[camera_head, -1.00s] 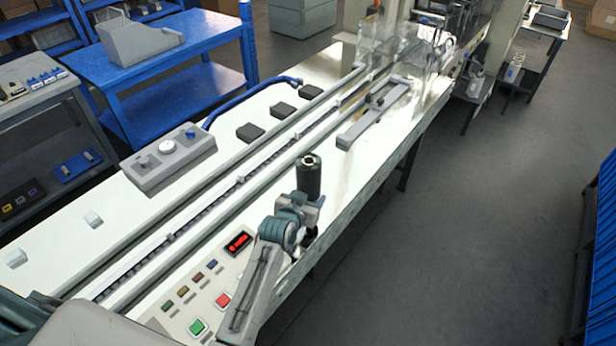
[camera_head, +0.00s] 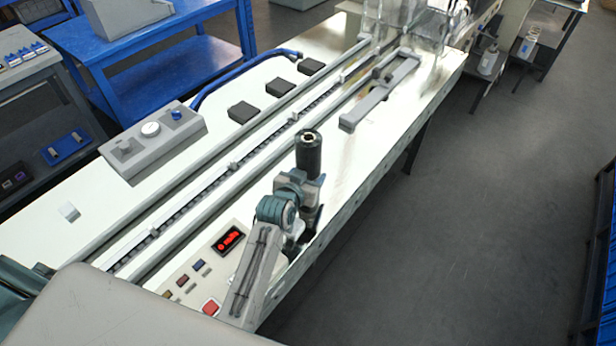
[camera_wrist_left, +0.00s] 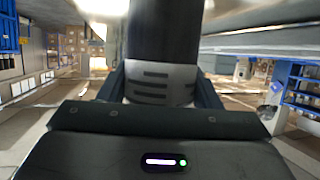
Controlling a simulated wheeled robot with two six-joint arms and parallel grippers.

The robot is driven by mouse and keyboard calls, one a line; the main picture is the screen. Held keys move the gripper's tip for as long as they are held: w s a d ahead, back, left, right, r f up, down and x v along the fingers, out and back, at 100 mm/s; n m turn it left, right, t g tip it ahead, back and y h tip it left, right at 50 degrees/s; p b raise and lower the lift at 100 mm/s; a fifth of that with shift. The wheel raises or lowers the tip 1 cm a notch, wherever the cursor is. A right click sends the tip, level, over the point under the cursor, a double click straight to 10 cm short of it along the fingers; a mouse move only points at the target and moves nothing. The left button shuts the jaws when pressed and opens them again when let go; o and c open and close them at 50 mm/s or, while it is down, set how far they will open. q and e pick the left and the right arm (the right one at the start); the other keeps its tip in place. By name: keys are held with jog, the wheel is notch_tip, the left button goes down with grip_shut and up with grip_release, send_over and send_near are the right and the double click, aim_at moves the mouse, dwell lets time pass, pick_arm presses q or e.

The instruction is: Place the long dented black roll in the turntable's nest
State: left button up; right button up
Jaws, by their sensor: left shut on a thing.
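The black roll (camera_head: 308,155) stands upright in the head view, with a light core hole at its top end. My left gripper (camera_head: 311,180) is shut on its lower part, above the near edge of the white machine table. In the left wrist view the roll (camera_wrist_left: 165,30) rises between the two dark fingers (camera_wrist_left: 160,85). A grey part with dark stripes shows at its lower end. No dent shows clearly. I cannot pick out the turntable or its nest with certainty. My right gripper is not in view.
Rails (camera_head: 215,172) run lengthwise along the white table (camera_head: 345,175). A grey knob box (camera_head: 150,145), several black blocks (camera_head: 243,112) and a grey slotted bar (camera_head: 380,92) are on it. Clear guards (camera_head: 415,30) stand at the far end. A control panel with a red display (camera_head: 229,239) lies near my arm.

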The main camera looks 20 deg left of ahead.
pick_arm(q)
jog(key=shift+s+r, duration=0.1)
jog(key=shift+r, duration=0.05)
jog(key=shift+s, duration=0.2)
jog(key=o, duration=1.4)
jog(key=shift+f, duration=0.2)
jog(key=shift+o, duration=0.9)
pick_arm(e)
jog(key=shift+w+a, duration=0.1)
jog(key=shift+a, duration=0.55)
pick_arm(q)
jog(key=shift+r, duration=0.1)
